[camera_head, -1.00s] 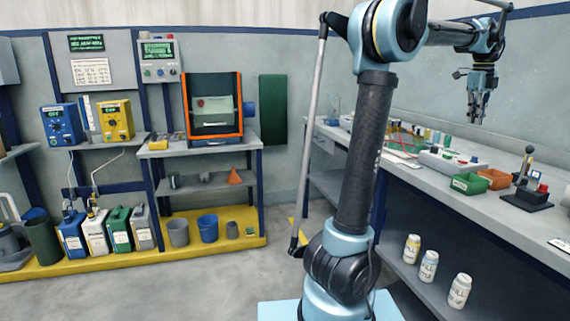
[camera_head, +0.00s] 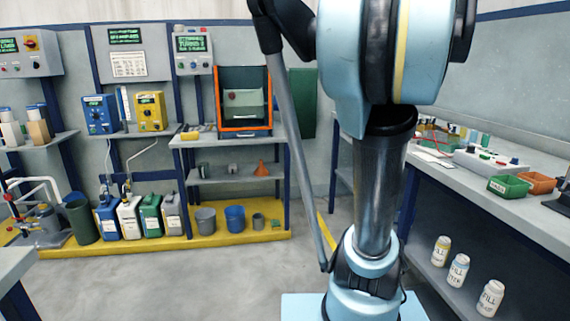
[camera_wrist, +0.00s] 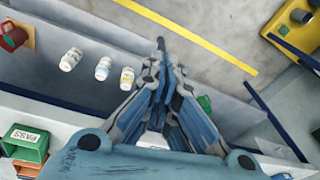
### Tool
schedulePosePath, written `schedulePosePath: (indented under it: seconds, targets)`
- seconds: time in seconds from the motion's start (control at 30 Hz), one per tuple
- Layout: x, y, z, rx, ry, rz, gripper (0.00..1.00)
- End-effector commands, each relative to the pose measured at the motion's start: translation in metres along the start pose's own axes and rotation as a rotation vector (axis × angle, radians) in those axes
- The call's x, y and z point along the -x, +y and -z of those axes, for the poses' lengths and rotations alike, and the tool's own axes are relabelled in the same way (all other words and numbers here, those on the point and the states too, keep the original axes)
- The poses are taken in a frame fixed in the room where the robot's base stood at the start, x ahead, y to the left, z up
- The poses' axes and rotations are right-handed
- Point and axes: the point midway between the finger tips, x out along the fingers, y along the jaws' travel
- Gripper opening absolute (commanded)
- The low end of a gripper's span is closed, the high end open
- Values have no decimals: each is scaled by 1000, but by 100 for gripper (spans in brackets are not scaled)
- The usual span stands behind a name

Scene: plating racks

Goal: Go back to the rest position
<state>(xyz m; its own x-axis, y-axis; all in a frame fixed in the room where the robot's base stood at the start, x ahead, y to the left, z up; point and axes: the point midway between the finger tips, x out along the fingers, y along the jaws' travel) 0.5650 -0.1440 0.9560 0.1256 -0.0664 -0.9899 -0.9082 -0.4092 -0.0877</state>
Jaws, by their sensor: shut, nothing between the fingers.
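My gripper (camera_wrist: 161,48) shows in the wrist view, pointing away from the camera with its fingers together and nothing between them. It hangs above the bench edge and the floor, apart from every object. In the head view my gripper is out of the picture; my arm stands folded in the middle right and hides part of the bench and back wall.
The bench (camera_head: 500,198) on the right carries a green bin (camera_head: 509,187) and an orange bin (camera_head: 541,182). Several white bottles (camera_head: 458,270) stand on its lower shelf. An orange-framed cabinet (camera_head: 243,102) stands at the back. The floor (camera_head: 190,285) in front is clear.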

Motion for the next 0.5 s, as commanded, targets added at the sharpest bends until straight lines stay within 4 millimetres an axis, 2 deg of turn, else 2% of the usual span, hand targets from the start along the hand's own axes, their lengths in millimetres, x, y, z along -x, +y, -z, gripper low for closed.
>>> schedulePosePath:
  seconds: [0.03,0.2,0.4,0.5]
  targets:
    - [-11,2,-21,87,0,7,0]
    - [-48,16,-82,389,1,31,0]
    - [-98,41,-145,741,9,60,0]
    - [-122,55,-170,901,14,74,0]
